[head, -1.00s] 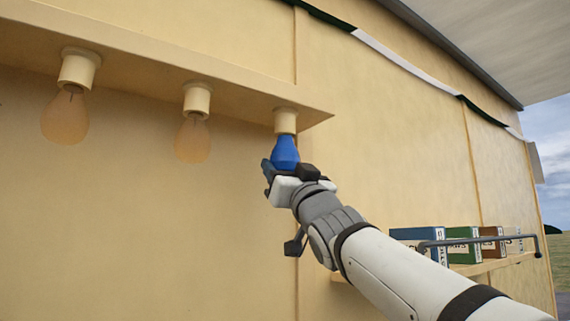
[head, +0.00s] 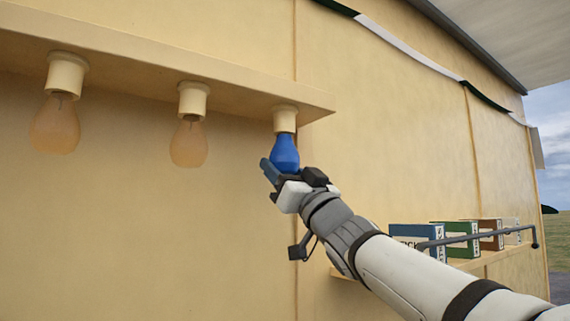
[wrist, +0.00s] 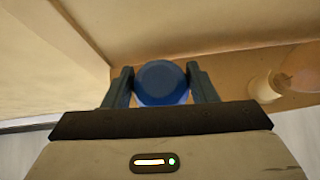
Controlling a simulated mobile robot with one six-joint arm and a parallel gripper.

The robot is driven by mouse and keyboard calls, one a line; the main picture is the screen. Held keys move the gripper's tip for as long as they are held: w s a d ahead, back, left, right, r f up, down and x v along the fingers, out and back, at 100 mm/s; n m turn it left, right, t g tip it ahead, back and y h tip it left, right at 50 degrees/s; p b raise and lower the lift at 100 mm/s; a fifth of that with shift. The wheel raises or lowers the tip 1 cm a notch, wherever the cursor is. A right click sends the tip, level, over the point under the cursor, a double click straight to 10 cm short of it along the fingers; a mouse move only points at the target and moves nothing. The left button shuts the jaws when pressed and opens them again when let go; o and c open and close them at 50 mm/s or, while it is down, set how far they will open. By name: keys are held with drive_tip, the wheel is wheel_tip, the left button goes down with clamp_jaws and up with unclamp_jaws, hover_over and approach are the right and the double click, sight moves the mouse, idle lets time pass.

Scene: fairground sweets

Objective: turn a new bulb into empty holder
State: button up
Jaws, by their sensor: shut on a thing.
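A blue bulb (head: 285,153) stands upright at the right-hand holder (head: 285,119), its top meeting the holder's lower rim in the head view. How far it sits inside the holder is hidden. My gripper (head: 283,172) is below and shut on the bulb's lower part. In the wrist view the blue bulb (wrist: 161,83) fills the space between the two fingers of my gripper (wrist: 161,90), and the bulb hides the holder.
Two clear orange-tinted bulbs, left (head: 55,123) and middle (head: 189,142), hang from holders under the same ledge (head: 230,92). Several boxes (head: 455,238) stand on a railed shelf (head: 500,262) at lower right, behind my arm. The wall (head: 150,240) below the bulbs is bare.

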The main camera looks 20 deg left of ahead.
drive_tip(key=shift+w+n+g+y+p, duration=0.1)
drive_tip(key=shift+n+g+y+p, duration=0.9)
drive_tip(key=shift+g, duration=0.65)
drive_tip(key=shift+n+g+y+p, duration=0.7)
drive_tip(key=shift+g+p, duration=0.55)
drive_tip(key=shift+g, duration=0.4)
drive_tip(key=shift+c, duration=0.2)
drive_tip(key=shift+g, duration=0.5)
drive_tip(key=shift+n+g+y+p, duration=0.3)
drive_tip(key=shift+n+g+p, duration=0.2)
drive_tip(key=shift+g, duration=0.1)
drive_tip(key=o, duration=1.2)
